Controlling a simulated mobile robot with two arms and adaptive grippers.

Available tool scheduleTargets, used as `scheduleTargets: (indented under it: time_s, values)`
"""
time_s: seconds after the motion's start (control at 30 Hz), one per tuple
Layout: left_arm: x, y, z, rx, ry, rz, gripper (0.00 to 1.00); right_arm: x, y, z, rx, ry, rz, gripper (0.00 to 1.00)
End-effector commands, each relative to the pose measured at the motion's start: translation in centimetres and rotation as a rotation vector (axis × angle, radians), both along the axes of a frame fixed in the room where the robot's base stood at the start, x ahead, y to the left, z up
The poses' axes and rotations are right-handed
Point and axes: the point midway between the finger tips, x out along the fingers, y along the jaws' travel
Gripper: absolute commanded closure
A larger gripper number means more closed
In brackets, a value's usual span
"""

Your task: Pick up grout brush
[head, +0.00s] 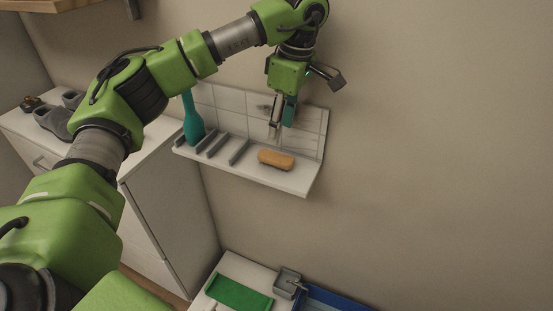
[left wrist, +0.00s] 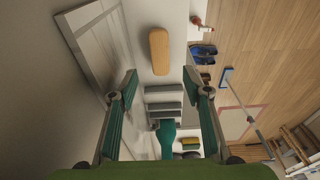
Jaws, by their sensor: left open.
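A tan, rounded oblong block (head: 276,159) lies on the white wall shelf (head: 300,186); it also shows in the left wrist view (left wrist: 159,51). A teal upright thing with a narrow top and wider bottom (head: 193,122) stands at the shelf's left end; it shows in the left wrist view too (left wrist: 167,138). I cannot tell for sure which is the grout brush; no bristles show. My left gripper (head: 281,127) points down above the shelf, near its back panel, just above the tan block and apart from it. Its jaws (left wrist: 160,78) are open with nothing between them.
Several grey dividers (head: 222,146) stand on the shelf between the teal thing and the tan block. Grey shoes (head: 54,120) sit on the white cabinet (head: 140,152) at left. The wall to the right is clear.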

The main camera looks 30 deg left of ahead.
Motion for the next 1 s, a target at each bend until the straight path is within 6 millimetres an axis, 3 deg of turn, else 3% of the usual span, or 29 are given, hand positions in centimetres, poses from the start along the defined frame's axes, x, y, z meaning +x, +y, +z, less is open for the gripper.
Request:
scheduleTargets:
  time_s: [0.13, 0.43, 0.7, 1.0]
  values:
    - [-0.1, 0.4, -2.5, 0.0, 0.002, 0.0, 0.56, -0.1, 0.0, 0.6, 0.001, 0.001, 0.0, 1.0]
    - [-0.1, 0.7, -5.0, -0.001, 0.002, 0.0, 0.56, 0.0, 0.0, 1.3, 0.0, 0.0, 0.0, 1.0]
    - [-0.2, 1.1, -8.7, -0.002, 0.001, 0.0, 0.56, 0.0, 0.0, 2.5, 0.0, -0.001, -0.001, 1.0]
    - [-0.1, 1.2, -9.3, -0.003, -0.002, 0.0, 0.58, 0.1, 0.0, 2.5, -0.001, -0.001, -0.002, 1.0]
